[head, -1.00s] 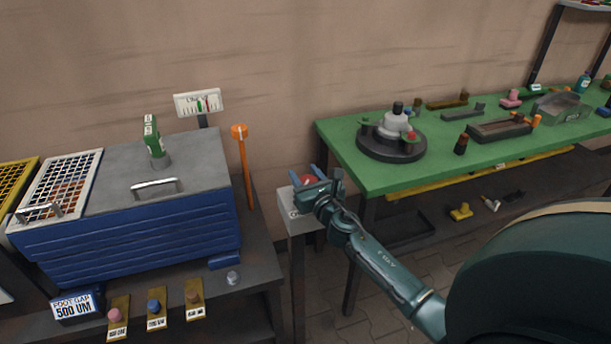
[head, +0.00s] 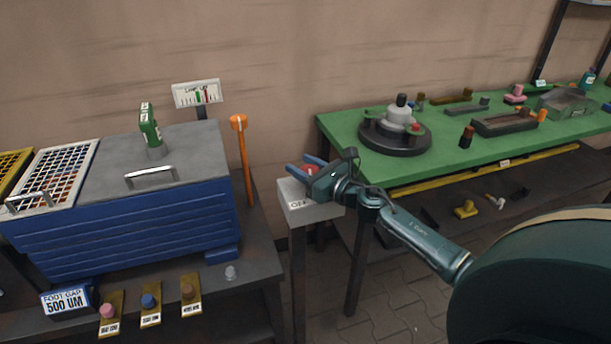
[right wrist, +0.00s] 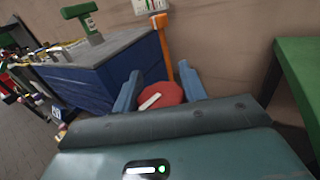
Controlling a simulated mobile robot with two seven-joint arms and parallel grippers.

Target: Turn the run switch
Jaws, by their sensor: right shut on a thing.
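The run switch is a round red knob (head: 311,170) with a white bar, on top of a grey box (head: 325,211) on a post. The box's front label appears to read "OFF". My right gripper (head: 305,168) is at the knob, its blue fingers pointing left. In the right wrist view, the red knob (right wrist: 170,93) sits between the two fingers of my right gripper (right wrist: 160,80), which is shut on it. The white bar lies slanted there. The gripper's body hides part of the knob and box. My left gripper is not in view.
A blue cabinet (head: 130,225) with a grey lid stands left on a dark bench. An orange-headed lever (head: 243,160) rises between it and the post. A green table (head: 350,135) with a round fixture (head: 395,137) stands close at right. A gauge sign (head: 197,93) is behind.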

